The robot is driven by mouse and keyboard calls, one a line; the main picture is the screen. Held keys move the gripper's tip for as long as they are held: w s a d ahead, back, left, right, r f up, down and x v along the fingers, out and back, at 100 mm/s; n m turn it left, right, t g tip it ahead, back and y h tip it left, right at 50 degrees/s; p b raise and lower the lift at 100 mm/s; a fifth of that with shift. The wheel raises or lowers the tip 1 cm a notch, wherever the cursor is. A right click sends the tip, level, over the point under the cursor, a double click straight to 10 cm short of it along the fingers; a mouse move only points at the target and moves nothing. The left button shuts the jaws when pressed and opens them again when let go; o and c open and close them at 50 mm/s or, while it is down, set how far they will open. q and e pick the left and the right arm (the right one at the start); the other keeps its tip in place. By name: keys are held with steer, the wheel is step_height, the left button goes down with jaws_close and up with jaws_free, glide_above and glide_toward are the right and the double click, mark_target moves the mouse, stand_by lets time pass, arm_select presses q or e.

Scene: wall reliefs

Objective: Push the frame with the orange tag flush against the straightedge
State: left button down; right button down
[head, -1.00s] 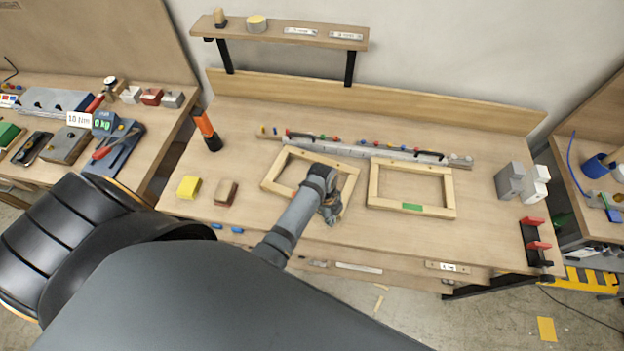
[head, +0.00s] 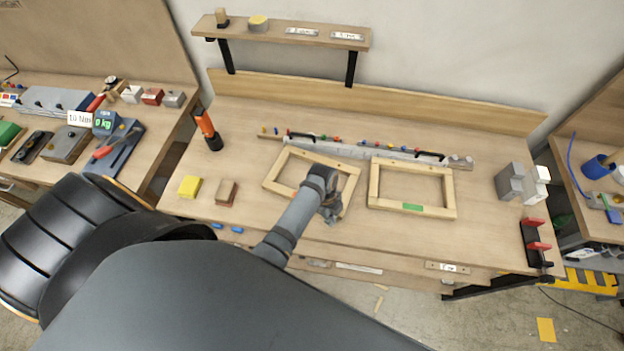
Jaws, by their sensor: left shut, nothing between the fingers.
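The left wooden frame (head: 274,172) lies on the bench, turned at an angle to the metal straightedge (head: 350,150). Its upper left corner is close to the straightedge, and the gap widens toward its right corner. My left gripper (head: 331,211) is shut and empty, at the right part of this frame's near rail; I cannot tell whether it touches. My right gripper is not in view.
Several coloured pegs and black handles line the straightedge. A yellow block (head: 189,186), a brown block (head: 226,192) and an orange-and-black bottle (head: 208,131) stand at left. Grey blocks (head: 511,181) and red clamps (head: 534,238) are at right. A shelf (head: 300,37) hangs above.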

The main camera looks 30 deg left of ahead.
arm_select(q)
steer(key=shift+f, duration=0.2)
steer(key=shift+f+b, duration=0.4)
steer(key=shift+f, duration=0.25)
steer(key=shift+r+p, duration=0.2)
steer(key=shift+p, duration=0.4)
steer(key=shift+w+a+b, duration=0.35)
steer(key=shift+w+b, duration=0.05)
steer(key=shift+w, duration=0.7)
steer(key=shift+w+a+b, duration=0.3)
steer(key=shift+w+b, duration=0.15)
steer(key=shift+w, duration=0.65)
steer(key=shift+w+a+b, duration=0.35)
steer(key=shift+w+b, duration=0.05)
steer(key=shift+w, duration=0.7)
stand_by(3.1)
